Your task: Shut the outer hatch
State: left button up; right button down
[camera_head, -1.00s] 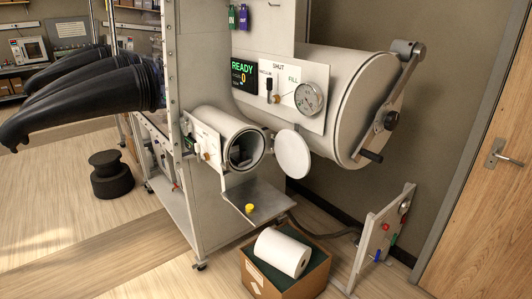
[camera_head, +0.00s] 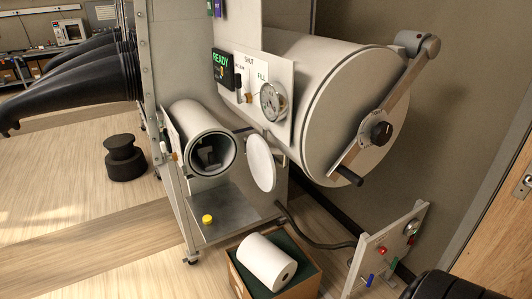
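The small round port (camera_head: 196,132) on the cabinet side is open, and its dark inside shows with something grey in it. A white disc-shaped lid (camera_head: 261,163) stands swung out to the right of its mouth, apart from the rim. The large cylinder's round door (camera_head: 362,110) sits against the cylinder end, with a bar and crank handle (camera_head: 381,133) across it. I cannot tell from the picture which of the two is called the outer hatch. Neither gripper's fingers show. A black rounded part (camera_head: 445,286) shows at the bottom right edge.
A metal shelf (camera_head: 228,212) with a yellow knob (camera_head: 207,219) lies below the small port. A cardboard box (camera_head: 240,283) holding a white roll (camera_head: 266,262) stands on the floor below. A panel with coloured controls (camera_head: 390,249) stands at right. Black gloves (camera_head: 80,80) stick out at left.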

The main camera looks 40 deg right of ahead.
aim_at(260, 161)
jog(key=k+l, duration=0.1)
jog(key=l, duration=0.85)
jog(key=k+l+u, duration=0.1)
jog(key=l, duration=0.35)
jog(key=k+l, duration=0.15)
jog(key=l, duration=0.35)
jog(key=k+l+u, duration=0.1)
jog(key=l, duration=0.35)
